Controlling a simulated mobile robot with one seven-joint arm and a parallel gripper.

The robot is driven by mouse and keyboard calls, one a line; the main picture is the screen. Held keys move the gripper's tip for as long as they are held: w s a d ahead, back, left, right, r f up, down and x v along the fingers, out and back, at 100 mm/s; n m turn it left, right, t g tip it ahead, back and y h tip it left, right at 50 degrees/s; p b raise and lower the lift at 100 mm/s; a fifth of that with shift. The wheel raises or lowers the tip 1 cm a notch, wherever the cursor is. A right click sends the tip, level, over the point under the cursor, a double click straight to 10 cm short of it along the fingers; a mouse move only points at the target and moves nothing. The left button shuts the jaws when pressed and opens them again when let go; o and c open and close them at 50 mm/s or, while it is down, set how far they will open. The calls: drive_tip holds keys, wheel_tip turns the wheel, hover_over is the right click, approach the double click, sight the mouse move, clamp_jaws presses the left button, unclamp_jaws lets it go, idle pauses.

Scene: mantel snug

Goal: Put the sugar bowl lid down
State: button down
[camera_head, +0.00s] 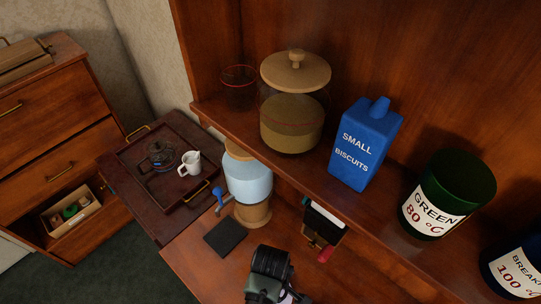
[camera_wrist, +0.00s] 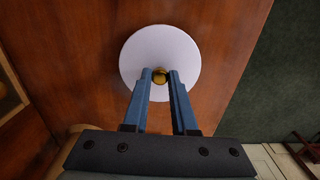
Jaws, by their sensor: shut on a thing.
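The sugar bowl lid (camera_wrist: 135,62) is a round white disc with a small golden knob (camera_wrist: 159,78), in the upper middle of the wrist view. My gripper (camera_wrist: 160,72) has its two blue fingers closed on either side of the knob and holds the lid. A brown wooden surface (camera_wrist: 215,40) lies behind the lid. I cannot tell whether the lid touches it or hangs above it. I make out neither the lid nor my gripper's fingers in the head view, and no sugar bowl that I can be sure of.
The head view shows a shelf with a glass jar (camera_head: 292,110), a blue biscuit tin (camera_head: 364,145) and a green tin (camera_head: 447,190). Below stand a blue-and-wood container (camera_head: 248,182) and a dark square mat (camera_head: 225,237). A tray (camera_head: 135,165) bears a white jug (camera_head: 190,163).

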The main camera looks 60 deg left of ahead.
drive_tip(key=shift+f, duration=0.55)
drive_tip(key=shift+f, duration=0.2)
drive_tip(key=c, duration=0.7)
unclamp_jaws()
drive_tip(key=shift+r, duration=0.15)
wheel_tip(320, 180, up, 12)
drive_tip(key=shift+r, duration=0.1)
